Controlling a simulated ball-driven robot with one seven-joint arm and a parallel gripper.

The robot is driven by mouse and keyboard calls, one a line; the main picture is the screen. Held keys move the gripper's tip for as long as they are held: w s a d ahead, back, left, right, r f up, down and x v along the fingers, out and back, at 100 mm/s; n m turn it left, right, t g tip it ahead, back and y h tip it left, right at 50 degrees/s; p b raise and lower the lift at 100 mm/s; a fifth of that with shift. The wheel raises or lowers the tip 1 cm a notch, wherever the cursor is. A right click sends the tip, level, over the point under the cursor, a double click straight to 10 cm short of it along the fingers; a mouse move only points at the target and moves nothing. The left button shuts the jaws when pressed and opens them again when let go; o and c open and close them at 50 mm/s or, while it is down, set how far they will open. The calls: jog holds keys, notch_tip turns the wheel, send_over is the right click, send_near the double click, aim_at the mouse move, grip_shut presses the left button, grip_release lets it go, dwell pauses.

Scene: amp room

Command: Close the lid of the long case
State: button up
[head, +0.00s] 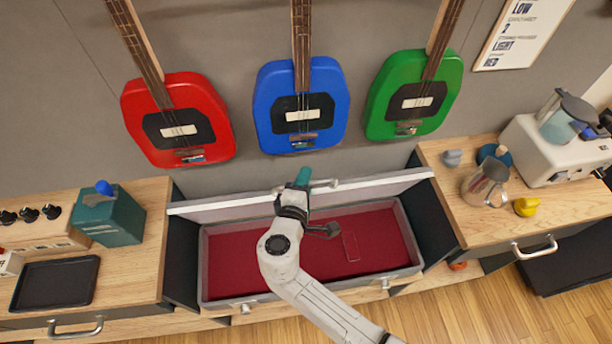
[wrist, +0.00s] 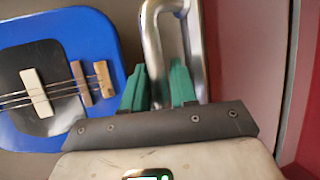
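The long case (head: 203,262) is open, with a dark red lining and grey walls. Its lid (head: 228,208) stands raised along the back edge, with a pale rim. A metal bar handle (head: 322,184) sits at the middle of the lid's upper edge; it also shows as a shiny loop in the wrist view (wrist: 157,60). My gripper (head: 303,178) is at this handle. In the wrist view its green fingers (wrist: 160,92) lie on either side of one handle bar and appear closed against it. My arm hides part of the case's interior and front edge.
Wooden counters flank the case, with a teal box (head: 110,216) and black tray (head: 56,283) left, and a metal jug (head: 484,184) and yellow object (head: 526,207) right. Red (head: 178,100), blue (head: 275,105) and green (head: 386,95) guitars hang on the wall behind the lid.

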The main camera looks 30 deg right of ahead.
jog(key=shift+w+d+f, duration=0.15)
jog(key=shift+w+d, duration=0.25)
grip_shut()
dwell(0.4)
